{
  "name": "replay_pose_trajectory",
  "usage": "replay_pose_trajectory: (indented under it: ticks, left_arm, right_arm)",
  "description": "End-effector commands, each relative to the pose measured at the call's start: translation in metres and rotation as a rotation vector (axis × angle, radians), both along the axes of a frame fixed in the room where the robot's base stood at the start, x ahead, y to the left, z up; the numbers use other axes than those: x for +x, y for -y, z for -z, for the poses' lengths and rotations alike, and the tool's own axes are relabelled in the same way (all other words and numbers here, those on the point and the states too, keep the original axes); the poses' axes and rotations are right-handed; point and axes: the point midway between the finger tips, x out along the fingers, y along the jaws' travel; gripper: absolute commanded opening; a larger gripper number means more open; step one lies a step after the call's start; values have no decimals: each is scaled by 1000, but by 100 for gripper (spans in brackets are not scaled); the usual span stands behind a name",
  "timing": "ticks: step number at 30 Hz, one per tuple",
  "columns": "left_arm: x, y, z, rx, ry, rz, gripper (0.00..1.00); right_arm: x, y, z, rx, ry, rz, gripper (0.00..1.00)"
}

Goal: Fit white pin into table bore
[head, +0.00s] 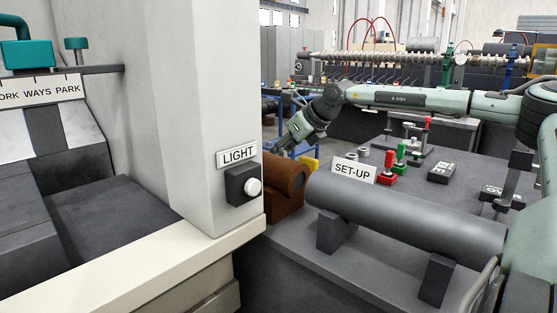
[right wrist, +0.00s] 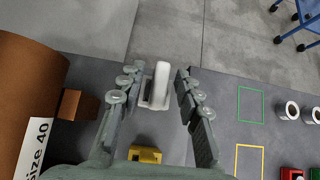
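The white pin (right wrist: 160,85) shows in the right wrist view between the two fingers of my right gripper (right wrist: 159,72). Gaps are visible between the pin and both fingers, so the gripper is open and not holding it. A small pale piece sits against the pin's left side; I cannot tell whether it is a holder. I cannot make out a table bore. My left gripper is not in view.
Two white rings (right wrist: 289,110) lie to the right. A large grey barrel (head: 400,212) and a pillar (head: 205,110) flank the work area.

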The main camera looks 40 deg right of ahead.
Motion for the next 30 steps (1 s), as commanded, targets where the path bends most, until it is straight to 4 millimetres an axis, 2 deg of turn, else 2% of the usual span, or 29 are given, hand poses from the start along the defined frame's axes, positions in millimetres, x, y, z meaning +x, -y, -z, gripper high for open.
replay_pose_trajectory:
  ticks: [1,7,19,23,30]
  left_arm:
    - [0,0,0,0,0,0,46]
    - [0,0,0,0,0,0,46]
    - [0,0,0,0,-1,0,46]
    - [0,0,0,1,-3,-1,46]
    - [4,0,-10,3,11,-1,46]
  right_arm:
    - [0,0,0,0,0,0,24]
    - [0,0,0,0,0,0,0]
    - [0,0,-4,-1,1,0,0]
    - [1,0,-22,-4,4,0,0]
    - [0,1,-71,-3,2,1,0]
